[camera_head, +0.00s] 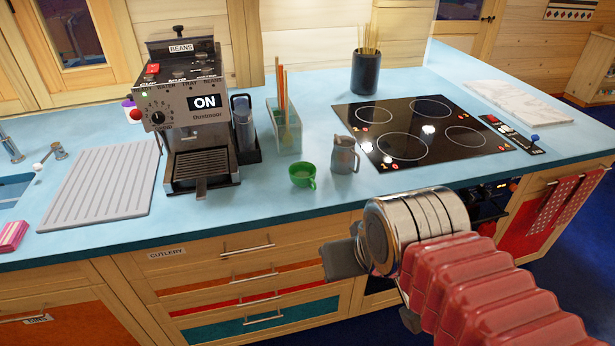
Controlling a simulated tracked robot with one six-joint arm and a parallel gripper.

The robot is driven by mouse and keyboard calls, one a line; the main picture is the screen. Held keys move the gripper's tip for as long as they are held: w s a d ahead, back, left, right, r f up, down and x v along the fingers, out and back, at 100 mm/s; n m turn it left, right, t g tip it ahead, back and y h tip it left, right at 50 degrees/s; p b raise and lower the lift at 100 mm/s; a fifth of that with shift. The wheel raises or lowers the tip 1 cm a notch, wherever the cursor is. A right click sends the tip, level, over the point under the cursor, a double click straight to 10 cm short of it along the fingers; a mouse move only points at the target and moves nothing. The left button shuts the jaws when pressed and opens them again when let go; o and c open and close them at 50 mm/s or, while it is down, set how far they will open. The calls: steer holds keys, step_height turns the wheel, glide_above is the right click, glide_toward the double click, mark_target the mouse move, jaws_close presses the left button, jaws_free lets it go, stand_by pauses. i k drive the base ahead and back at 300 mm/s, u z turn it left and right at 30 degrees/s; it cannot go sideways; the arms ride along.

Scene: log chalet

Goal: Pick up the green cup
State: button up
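The green cup (302,175) stands upright on the blue worktop near its front edge, with its handle to the right. It sits between the coffee machine and a small grey metal jug (344,155). My gripper (374,290) shows at the lower middle of the picture, in front of the drawers, below and to the right of the cup and apart from it. Its two grey fingers are spread and nothing shows between them.
A coffee machine (192,110) stands left of the cup. Behind the cup is a clear green holder (285,132) with sticks. A black hob (420,130) lies to the right, with a dark pot of sticks (366,75) behind. The worktop (262,205) before the cup is clear.

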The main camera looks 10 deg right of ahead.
mark_target(302, 174)
steer(key=z, duration=0.5)
steer(key=k, duration=0.9)
steer(key=u, duration=1)
steer(key=i, duration=1)
steer(key=u, duration=0.05)
